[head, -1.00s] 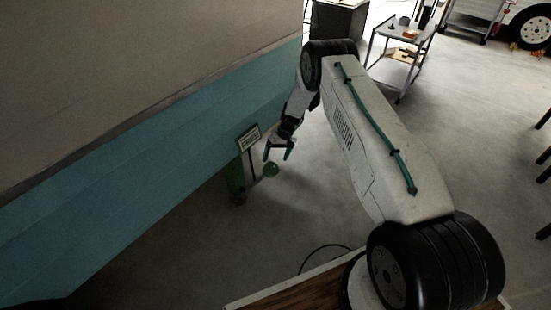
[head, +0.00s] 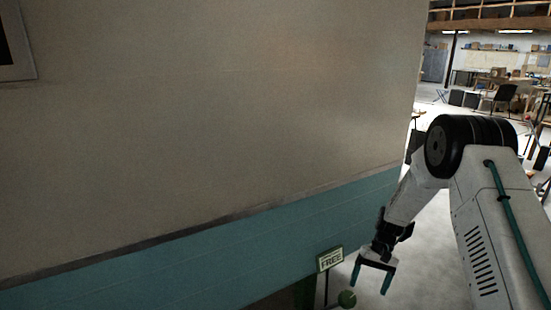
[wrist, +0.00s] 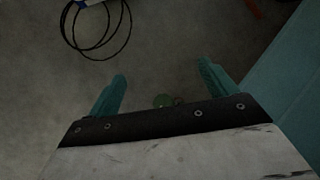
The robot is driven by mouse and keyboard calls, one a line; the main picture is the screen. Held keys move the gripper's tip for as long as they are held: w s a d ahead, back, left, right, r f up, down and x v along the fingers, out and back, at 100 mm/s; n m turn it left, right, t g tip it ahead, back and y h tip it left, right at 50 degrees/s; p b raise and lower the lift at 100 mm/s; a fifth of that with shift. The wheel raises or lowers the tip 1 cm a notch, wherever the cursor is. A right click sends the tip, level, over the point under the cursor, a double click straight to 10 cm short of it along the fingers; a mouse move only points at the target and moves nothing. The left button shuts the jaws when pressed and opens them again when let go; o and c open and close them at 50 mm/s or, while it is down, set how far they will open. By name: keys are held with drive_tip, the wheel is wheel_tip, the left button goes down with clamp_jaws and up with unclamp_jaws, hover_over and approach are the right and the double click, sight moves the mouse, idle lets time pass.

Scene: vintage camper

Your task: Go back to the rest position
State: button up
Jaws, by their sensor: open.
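My gripper (head: 371,278) is open and empty, with teal fingers pointing down, in the lower right of the head view. It hangs beside a small sign reading "FREE" (head: 330,259) and a round green object (head: 347,299) near the camper wall. In the wrist view my gripper (wrist: 161,88) has its two teal fingers wide apart with bare floor between them. The green object also shows there, small and partly hidden behind the gripper's dark bar (wrist: 163,100).
The beige and teal camper wall (head: 220,130) fills the left and middle of the head view, close to my arm. A workshop with a chair (head: 503,97) and tables lies at the back right. A black cable (wrist: 97,45) lies coiled on the floor in the wrist view.

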drive_tip(key=s+a+r+h, duration=0.1)
drive_tip(key=s+r, duration=0.5)
drive_tip(key=r, duration=0.8)
drive_tip(key=s+a+r+t+h, duration=0.1)
drive_tip(key=s+r+t, duration=0.1)
drive_tip(key=s+r, duration=0.9)
drive_tip(key=s+a+r+n+t+h, duration=0.1)
drive_tip(key=s+r+t, duration=0.2)
drive_tip(key=s+r, duration=0.9)
drive_tip(key=s, duration=0.7)
drive_tip(key=shift+s+a+r+t+h, duration=0.15)
drive_tip(key=shift+a+t+h, duration=0.1)
drive_tip(key=shift+t+h, duration=0.05)
